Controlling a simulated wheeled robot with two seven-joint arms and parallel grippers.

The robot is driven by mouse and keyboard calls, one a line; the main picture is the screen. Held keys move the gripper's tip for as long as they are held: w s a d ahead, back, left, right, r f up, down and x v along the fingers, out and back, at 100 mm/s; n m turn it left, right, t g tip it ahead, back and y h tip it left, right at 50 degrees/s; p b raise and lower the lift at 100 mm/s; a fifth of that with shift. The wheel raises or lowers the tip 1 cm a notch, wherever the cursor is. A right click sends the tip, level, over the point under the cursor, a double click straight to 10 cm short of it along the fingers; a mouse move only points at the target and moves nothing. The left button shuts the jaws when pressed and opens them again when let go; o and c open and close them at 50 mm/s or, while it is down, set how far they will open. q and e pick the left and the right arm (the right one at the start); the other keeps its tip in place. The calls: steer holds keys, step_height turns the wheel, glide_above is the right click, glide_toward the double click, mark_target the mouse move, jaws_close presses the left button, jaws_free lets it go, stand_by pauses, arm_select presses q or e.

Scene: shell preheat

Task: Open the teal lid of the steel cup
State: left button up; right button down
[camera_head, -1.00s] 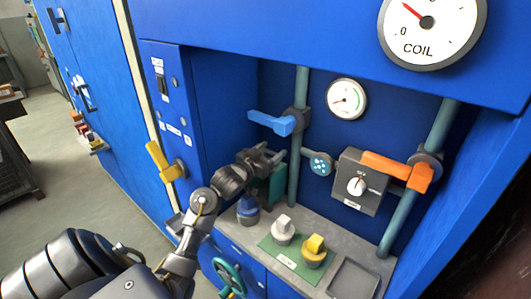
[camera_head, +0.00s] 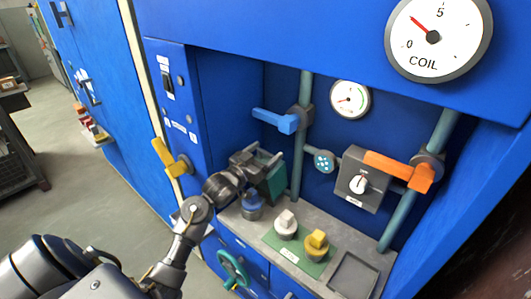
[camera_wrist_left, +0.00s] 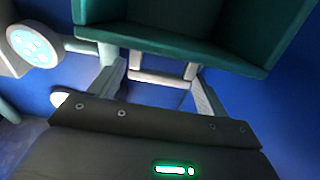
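The teal lid (camera_head: 277,182) shows as a dark teal panel at the left of the recess, just beside and below my left gripper (camera_head: 266,160). In the left wrist view the teal part (camera_wrist_left: 190,40) fills the top, close beyond the fingers. My left gripper's fingers (camera_wrist_left: 158,88) are spread apart there, with a pale bar-like piece showing between them. I cannot tell whether they touch it. I cannot make out the steel cup separately; my gripper and the teal part may hide it. My right gripper is not in view.
A blue-topped knob (camera_head: 252,205) stands right below my gripper. A white knob (camera_head: 286,225) and a yellow knob (camera_head: 316,244) stand on a green mat (camera_head: 284,245). A blue lever (camera_head: 275,120), a pipe (camera_head: 302,150) and an orange lever (camera_head: 398,168) are at the back.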

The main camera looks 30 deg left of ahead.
arm_select(q)
steer(key=shift+o, duration=0.7)
steer(key=s+a+f+b, duration=0.1)
steer(key=s, duration=0.9)
steer(key=shift+s+a, duration=0.25)
steer(key=shift+s, duration=0.05)
